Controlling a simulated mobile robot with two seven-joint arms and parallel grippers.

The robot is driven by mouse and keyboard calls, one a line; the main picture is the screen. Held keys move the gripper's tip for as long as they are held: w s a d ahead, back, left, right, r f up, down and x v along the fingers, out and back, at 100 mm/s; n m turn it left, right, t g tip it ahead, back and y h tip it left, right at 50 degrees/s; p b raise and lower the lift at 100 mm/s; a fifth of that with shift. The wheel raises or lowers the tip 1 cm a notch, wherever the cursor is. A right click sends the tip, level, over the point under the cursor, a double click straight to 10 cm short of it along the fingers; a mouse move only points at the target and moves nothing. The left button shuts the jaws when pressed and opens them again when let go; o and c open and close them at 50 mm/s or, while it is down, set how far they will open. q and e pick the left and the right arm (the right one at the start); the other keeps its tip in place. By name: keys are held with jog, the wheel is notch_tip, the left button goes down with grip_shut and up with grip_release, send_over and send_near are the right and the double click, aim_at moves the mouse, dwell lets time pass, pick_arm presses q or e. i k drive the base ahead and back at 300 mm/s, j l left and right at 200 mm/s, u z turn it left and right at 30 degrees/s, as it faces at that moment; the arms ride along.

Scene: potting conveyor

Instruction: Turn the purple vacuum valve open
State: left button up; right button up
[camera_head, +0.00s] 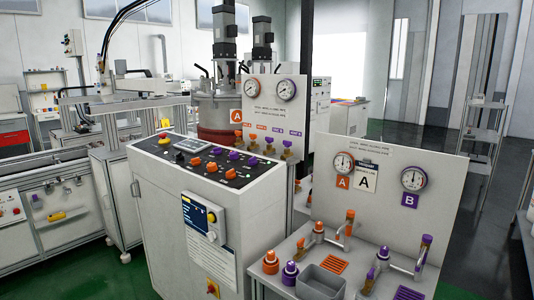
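Purple parts show in several places, and I cannot tell from labels which is the vacuum valve. On the right bench, a valve with a purple-topped handle (426,241) stands upright below the gauge marked B (414,180). A purple-ringed fitting (383,254) sits left of it, and a purple-capped piece (290,271) stands at the bench's front left. Small purple valve handles (298,146) sit on the panel marked A farther back. Neither of my grippers is in view.
A control cabinet (200,215) with orange and purple knobs stands in the middle foreground. A grey bin (319,281) is on the right bench, beside orange-topped valves (349,216). A conveyor frame (70,150) is at left. Green floor (130,275) is clear at lower left.

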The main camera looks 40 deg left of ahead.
aim_at(269, 139)
jog(key=j+z, duration=0.2)
jog(key=z, duration=0.25)
jog(key=j+z, duration=0.2)
jog(key=z, duration=0.25)
jog(key=k+j+z, duration=0.15)
jog(key=j, duration=0.2)
jog(key=k+j+z, duration=0.15)
jog(key=j, duration=0.2)
jog(key=k+j+z, duration=0.2)
jog(key=k+j, duration=0.15)
jog(key=j, duration=0.2)
jog(key=k+j, duration=0.15)
jog(key=j, duration=0.25)
jog(key=k+j+z, duration=0.1)
jog(key=j, duration=0.25)
